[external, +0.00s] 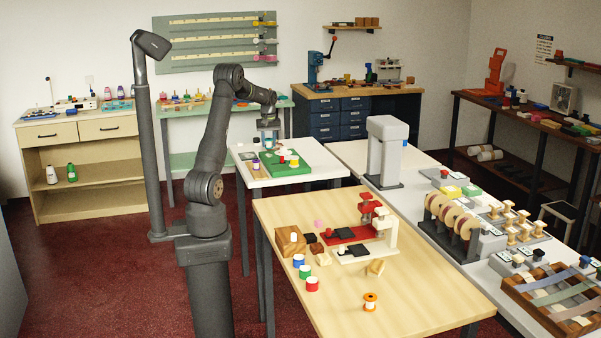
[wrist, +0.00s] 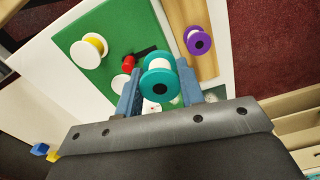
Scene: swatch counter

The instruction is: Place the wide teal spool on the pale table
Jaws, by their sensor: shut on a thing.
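The wide teal spool (wrist: 159,84) sits between the two blue fingers of my gripper (wrist: 159,78) in the wrist view, with its round end and dark centre hole facing the camera. My gripper (external: 269,143) is shut on it over the white-topped table (external: 243,176) at the back in the external view, where the spool is hard to make out. A pale wood table (external: 430,306) stands in front, to the right of my arm. Whether the spool touches anything below cannot be told.
A purple spool (wrist: 197,41) stands on a wooden strip. On the pale wood table are a wood block (external: 291,242), several spools and a red-and-white device; its front area is mostly clear.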

